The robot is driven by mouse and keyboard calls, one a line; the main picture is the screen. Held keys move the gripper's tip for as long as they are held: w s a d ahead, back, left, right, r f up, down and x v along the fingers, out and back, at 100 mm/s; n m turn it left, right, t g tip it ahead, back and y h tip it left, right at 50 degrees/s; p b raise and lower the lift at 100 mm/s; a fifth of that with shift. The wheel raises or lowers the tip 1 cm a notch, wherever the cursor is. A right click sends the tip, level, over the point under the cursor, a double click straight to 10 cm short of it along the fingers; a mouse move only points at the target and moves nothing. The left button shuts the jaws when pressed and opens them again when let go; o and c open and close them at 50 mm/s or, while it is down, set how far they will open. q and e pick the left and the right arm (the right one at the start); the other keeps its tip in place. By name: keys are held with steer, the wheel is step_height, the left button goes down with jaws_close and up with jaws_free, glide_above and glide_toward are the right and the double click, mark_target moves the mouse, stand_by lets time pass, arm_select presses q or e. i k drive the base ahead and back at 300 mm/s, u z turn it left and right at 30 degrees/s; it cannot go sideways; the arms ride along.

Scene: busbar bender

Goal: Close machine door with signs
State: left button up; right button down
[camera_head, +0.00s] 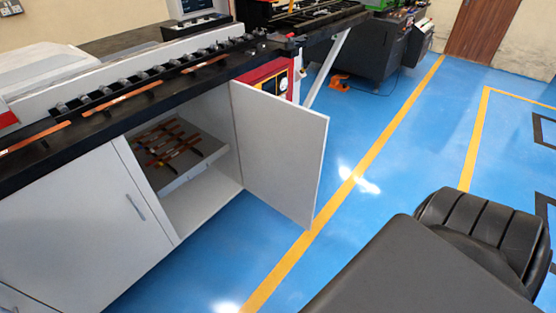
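The machine's light grey door (280,150) stands wide open, swung out over the blue floor from the right side of the cabinet opening. No signs can be made out on the face that I see; its other face is turned away. Inside the open cabinet, a shelf (190,178) holds several crossed copper-coloured bars (172,144). A second cabinet door (85,215) to the left is shut and has a vertical handle (135,207). Neither of my grippers shows in the head view.
The machine's black top (95,118) carries copper strips (137,92) and a row of rollers. Blue floor (375,215) with yellow lines is clear to the right of the door. An orange foot pedal (339,83) and a dark machine (368,52) stand further back.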

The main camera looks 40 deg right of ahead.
mark_target(281, 142)
steer(key=z, duration=2.5)
steer(key=i, duration=3.05)
steer(key=u, duration=4.5)
